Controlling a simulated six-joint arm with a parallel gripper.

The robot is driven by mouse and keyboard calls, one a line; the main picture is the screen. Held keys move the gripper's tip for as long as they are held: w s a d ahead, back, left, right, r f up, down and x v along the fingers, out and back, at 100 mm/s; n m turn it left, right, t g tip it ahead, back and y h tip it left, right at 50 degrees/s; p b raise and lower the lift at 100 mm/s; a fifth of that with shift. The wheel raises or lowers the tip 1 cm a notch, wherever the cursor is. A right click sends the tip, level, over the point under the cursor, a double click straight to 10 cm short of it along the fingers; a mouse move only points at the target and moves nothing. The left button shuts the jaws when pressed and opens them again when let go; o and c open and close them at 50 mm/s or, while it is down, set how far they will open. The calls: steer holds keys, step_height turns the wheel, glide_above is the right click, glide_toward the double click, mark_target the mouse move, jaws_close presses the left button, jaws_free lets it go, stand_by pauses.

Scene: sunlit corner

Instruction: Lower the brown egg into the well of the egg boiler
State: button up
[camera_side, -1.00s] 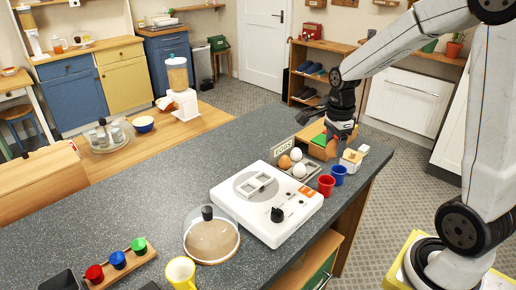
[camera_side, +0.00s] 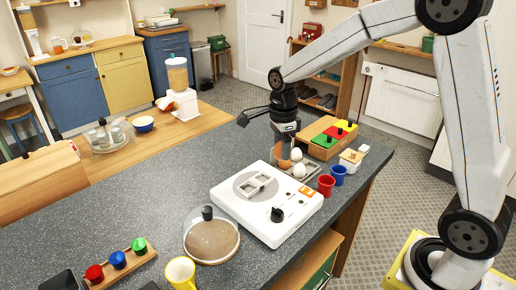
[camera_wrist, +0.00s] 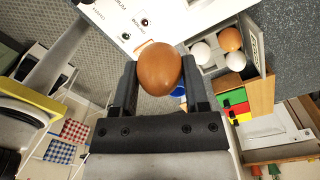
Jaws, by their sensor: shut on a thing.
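In the wrist view the brown egg (camera_wrist: 159,72) is pinched between the two dark fingers of my gripper (camera_wrist: 159,66). In the side view my gripper (camera_side: 284,155) points down by the egg tray (camera_side: 312,171). Brown shows just below the fingers there; I cannot tell whether it is the held egg or one in the tray. The wrist view shows another brown egg (camera_wrist: 229,39) and two white eggs (camera_wrist: 236,61) in the tray. The white egg boiler (camera_side: 242,220), with a square-celled holder (camera_side: 257,184) on its round plate, stands left of the tray.
A red cup (camera_side: 326,186) and a blue cup (camera_side: 338,175) stand right of the boiler. A box with coloured panels (camera_side: 332,137) is behind the tray. A glass-domed dish (camera_side: 211,238) sits in front of the boiler. The counter (camera_side: 150,190) to the left is largely clear.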

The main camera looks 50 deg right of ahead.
steer(key=w+a+f, duration=0.1)
steer(key=w+a, duration=0.1)
steer(key=w+a+f, duration=0.3)
steer(key=a, duration=0.1)
steer(key=shift+w+a+f, duration=0.2)
steer(key=shift+w+f, duration=0.1)
steer(key=shift+w, duration=0.1)
steer(key=shift+f, duration=2.7)
stand_by(3.5)
steer(key=o, duration=0.9)
steer(key=shift+c, duration=0.2)
steer(key=shift+r, duration=0.1)
